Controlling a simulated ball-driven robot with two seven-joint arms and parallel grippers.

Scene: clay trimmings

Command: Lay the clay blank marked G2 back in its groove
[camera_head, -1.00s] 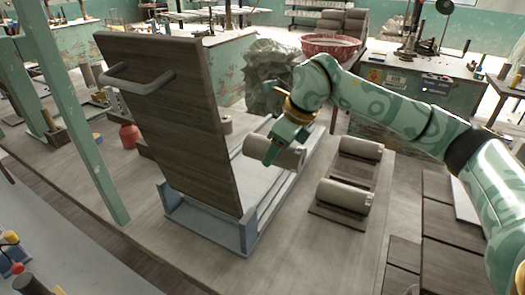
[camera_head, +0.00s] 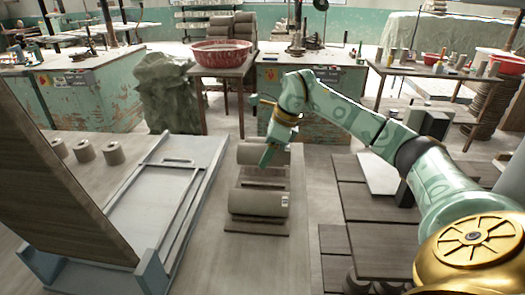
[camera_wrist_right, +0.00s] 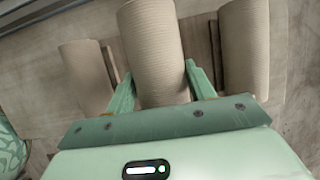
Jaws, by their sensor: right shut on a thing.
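My right gripper (camera_head: 267,160) is shut on a grey clay blank, the ribbed cylinder (camera_wrist_right: 152,45) between its fingers in the right wrist view. It is over the small grooved board (camera_head: 258,229). In the wrist view one blank (camera_wrist_right: 84,78) lies to the left of the held one and another (camera_wrist_right: 242,50) to the right, with the held one over the gap between them. In the head view a near blank (camera_head: 258,203) lies on the board; the held and far blanks overlap at the gripper. No G2 mark is readable. My left gripper is not in view.
A tall dark wooden panel (camera_head: 50,190) leans on the left beside a blue-grey frame (camera_head: 150,262). Several small clay cylinders (camera_head: 113,153) stand beyond it. Dark slats (camera_head: 380,240) lie to the right. A red basin (camera_head: 220,52) stands behind.

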